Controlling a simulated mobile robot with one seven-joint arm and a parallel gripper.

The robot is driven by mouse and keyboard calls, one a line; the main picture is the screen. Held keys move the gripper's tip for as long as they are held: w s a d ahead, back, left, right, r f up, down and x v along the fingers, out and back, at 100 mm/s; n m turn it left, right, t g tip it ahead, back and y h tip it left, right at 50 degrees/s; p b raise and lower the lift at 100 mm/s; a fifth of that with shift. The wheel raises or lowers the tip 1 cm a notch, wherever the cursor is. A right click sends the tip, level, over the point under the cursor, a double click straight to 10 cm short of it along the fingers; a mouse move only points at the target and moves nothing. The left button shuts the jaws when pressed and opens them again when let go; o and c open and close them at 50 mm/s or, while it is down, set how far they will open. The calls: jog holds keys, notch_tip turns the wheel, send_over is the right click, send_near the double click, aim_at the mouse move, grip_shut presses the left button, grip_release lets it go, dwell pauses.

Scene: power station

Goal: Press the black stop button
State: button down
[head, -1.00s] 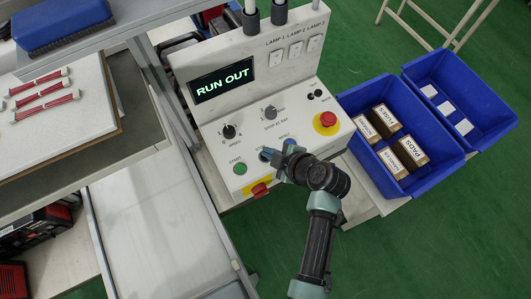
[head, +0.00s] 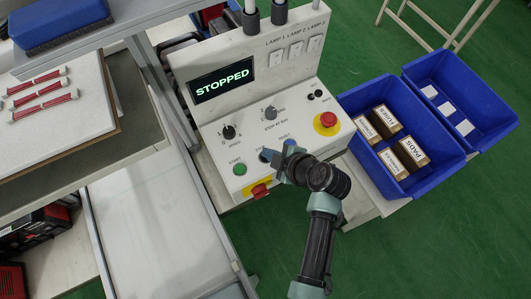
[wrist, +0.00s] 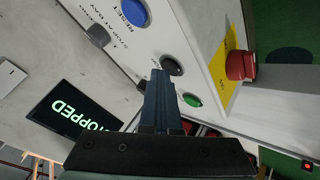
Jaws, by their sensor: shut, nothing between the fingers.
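The black stop button (wrist: 173,65) shows in the wrist view on the sloped face of the pale control box (head: 205,145). In the head view my gripper covers it. My gripper (wrist: 157,76) is shut and empty, its fingertips at the button's edge in the wrist view; I cannot tell whether they touch it. In the head view my gripper (head: 266,156) is over the lower part of the panel, between the green start button (head: 240,168) and the blue reset button (head: 290,144). The display (head: 222,80) reads STOPPED.
A red mushroom button on yellow (head: 327,122) is at the panel's right, and another red button (head: 260,190) is on the front edge. Knobs (head: 229,131) and lamp switches sit higher. Blue bins (head: 455,163) stand to the right, one with labelled boxes.

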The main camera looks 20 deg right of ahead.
jog(key=shift+r+p, duration=0.3)
jog(key=shift+r, duration=0.35)
notch_tip(320, 180, up, 5)
jog(key=p, duration=0.3)
jog(key=shift+p, duration=0.35)
dwell(0.5)
